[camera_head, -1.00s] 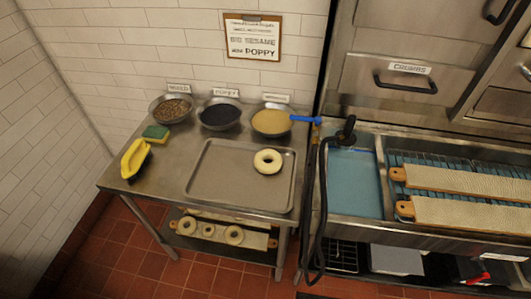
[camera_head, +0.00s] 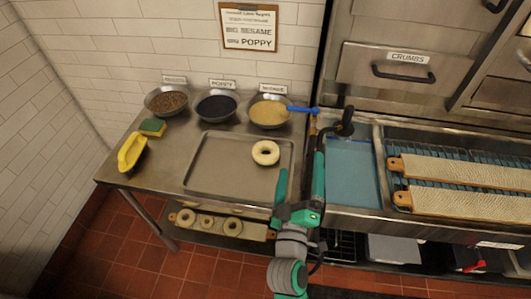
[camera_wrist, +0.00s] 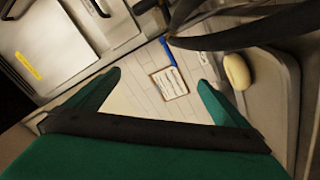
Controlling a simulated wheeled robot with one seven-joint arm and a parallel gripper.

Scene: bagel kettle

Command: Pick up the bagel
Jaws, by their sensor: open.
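A pale bagel (camera_head: 265,153) lies on the right part of a grey metal tray (camera_head: 213,178) on the steel table. My green gripper (camera_head: 299,162) is open and empty, at the right front edge of the tray, to the right of and nearer than the bagel. In the wrist view the bagel (camera_wrist: 237,71) is just right of the right finger, apart from it, and the space between my gripper's fingers (camera_wrist: 158,82) is empty.
Bowls of brown topping (camera_head: 167,101), dark seeds (camera_head: 216,107) and tan seeds (camera_head: 270,112) stand behind the tray. A blue handle (camera_head: 303,110) juts right from the tan bowl. A yellow object (camera_head: 131,152) and sponge (camera_head: 152,127) are left.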

